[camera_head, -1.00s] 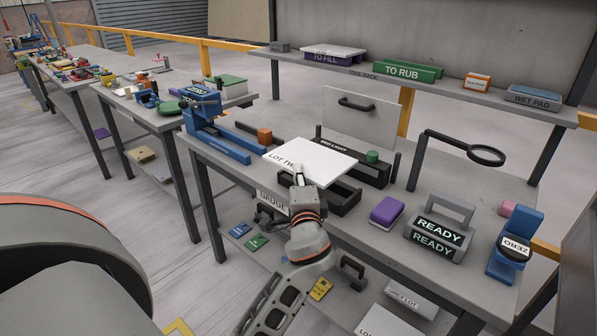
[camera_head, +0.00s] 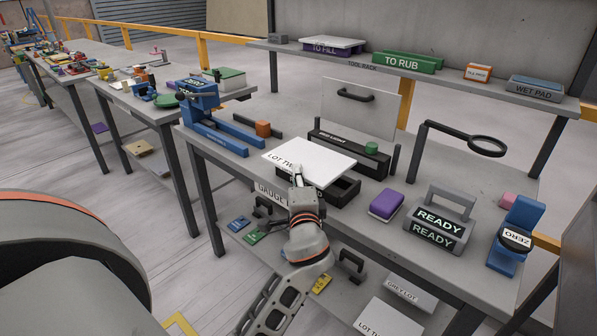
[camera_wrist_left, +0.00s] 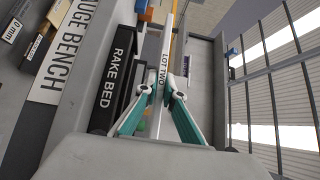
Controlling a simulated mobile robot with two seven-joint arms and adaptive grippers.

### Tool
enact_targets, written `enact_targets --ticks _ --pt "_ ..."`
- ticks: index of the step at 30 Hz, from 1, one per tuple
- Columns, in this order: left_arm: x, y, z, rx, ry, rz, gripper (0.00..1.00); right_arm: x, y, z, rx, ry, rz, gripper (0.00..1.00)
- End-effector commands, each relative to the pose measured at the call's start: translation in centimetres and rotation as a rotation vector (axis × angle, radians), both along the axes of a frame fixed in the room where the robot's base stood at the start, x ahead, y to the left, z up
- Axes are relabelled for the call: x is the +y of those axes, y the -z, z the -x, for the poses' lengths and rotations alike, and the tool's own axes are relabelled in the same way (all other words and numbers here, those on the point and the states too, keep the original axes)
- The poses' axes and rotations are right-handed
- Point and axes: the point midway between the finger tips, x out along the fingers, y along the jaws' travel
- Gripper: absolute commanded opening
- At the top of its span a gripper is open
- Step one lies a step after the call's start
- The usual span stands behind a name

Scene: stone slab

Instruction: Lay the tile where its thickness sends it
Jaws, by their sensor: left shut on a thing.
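The white tile (camera_head: 322,160), marked LOT TWO, is held nearly level above the front of the bench. My left gripper (camera_head: 298,174) is shut on its near edge. In the left wrist view the tile (camera_wrist_left: 167,52) shows edge-on between the teal fingers (camera_wrist_left: 165,92). A black tray (camera_head: 345,193) lies partly hidden below the tile; the wrist view shows a black RAKE BED label (camera_wrist_left: 110,82) beside the tile. A blue gauge (camera_head: 200,97) marked ZERO stands left of the tile. My right gripper is not in view.
A black light bar (camera_head: 350,158) and an upright panel with a handle (camera_head: 372,112) stand behind the tile. To the right are a purple block (camera_head: 386,204), the READY block (camera_head: 440,228) and a magnifier (camera_head: 485,146). The rack (camera_head: 455,83) holds TO RUB and TO FILL trays.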

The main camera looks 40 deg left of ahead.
Motion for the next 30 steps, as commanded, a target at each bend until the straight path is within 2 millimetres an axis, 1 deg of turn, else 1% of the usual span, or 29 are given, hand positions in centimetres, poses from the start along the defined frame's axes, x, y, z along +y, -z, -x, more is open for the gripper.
enact_targets --ticks 1,6,10,15,20,28,29,30 --pt "0.0 1.0 0.0 0.002 0.000 -0.001 0.00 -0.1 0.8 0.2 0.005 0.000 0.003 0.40" --pt "0.0 2.7 0.0 -0.001 0.001 -0.001 0.00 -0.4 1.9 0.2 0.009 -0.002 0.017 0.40" --pt "0.0 4.1 0.0 0.001 0.000 -0.001 0.00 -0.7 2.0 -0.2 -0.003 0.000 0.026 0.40" --pt "0.0 5.4 0.0 -0.001 0.000 -0.001 0.00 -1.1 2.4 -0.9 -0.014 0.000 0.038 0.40" --pt "0.0 5.8 0.0 -0.004 0.001 -0.001 0.00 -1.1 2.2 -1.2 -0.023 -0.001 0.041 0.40" --pt "0.0 5.6 0.0 -0.006 0.001 0.000 0.00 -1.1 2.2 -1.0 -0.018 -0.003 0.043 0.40" --pt "0.0 5.6 0.0 -0.006 0.001 -0.001 0.16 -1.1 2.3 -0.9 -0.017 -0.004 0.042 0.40" --pt "0.0 5.7 0.0 -0.006 0.001 -0.001 0.26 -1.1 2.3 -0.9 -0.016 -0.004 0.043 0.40"
